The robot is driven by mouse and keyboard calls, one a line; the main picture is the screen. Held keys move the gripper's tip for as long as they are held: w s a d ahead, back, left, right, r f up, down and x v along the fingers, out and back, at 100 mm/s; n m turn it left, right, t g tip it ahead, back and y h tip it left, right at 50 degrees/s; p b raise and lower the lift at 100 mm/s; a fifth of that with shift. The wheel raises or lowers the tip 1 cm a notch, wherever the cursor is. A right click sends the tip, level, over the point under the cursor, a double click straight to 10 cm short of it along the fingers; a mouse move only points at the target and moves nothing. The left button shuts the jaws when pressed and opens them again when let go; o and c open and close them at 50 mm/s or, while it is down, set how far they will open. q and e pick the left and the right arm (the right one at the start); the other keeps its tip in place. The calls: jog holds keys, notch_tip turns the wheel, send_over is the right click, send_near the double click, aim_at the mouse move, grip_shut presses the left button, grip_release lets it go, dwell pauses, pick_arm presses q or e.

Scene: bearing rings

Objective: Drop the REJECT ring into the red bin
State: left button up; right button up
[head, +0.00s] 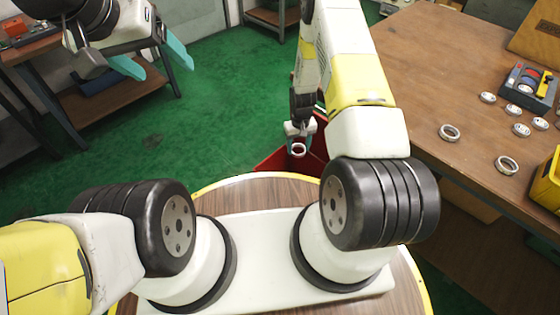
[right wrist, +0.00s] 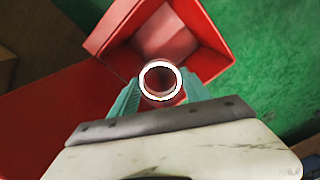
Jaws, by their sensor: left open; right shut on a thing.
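My right gripper (head: 299,140) is shut on a pale metal ring (head: 298,150). The ring also shows between the teal fingers in the right wrist view (right wrist: 160,67). It is held over the red bin (head: 277,164), which stands on the floor beside the table. In the right wrist view the open bin (right wrist: 110,30) lies beyond the ring, with its inner floor visible. I cannot read a REJECT mark on the held ring. My left gripper (head: 153,62) is open and empty at the upper left, far from the bin.
The brown table (head: 420,60) at the right holds several loose rings, including one (head: 449,132) near its edge, a dark tray (head: 530,88) and a yellow bin (head: 546,180). Another table (head: 40,45) stands at the left. Green floor (head: 220,110) between is clear.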

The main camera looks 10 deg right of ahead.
jog(key=shift+f, duration=2.9)
jog(key=o, duration=1.7)
jog(key=shift+r, duration=3.9)
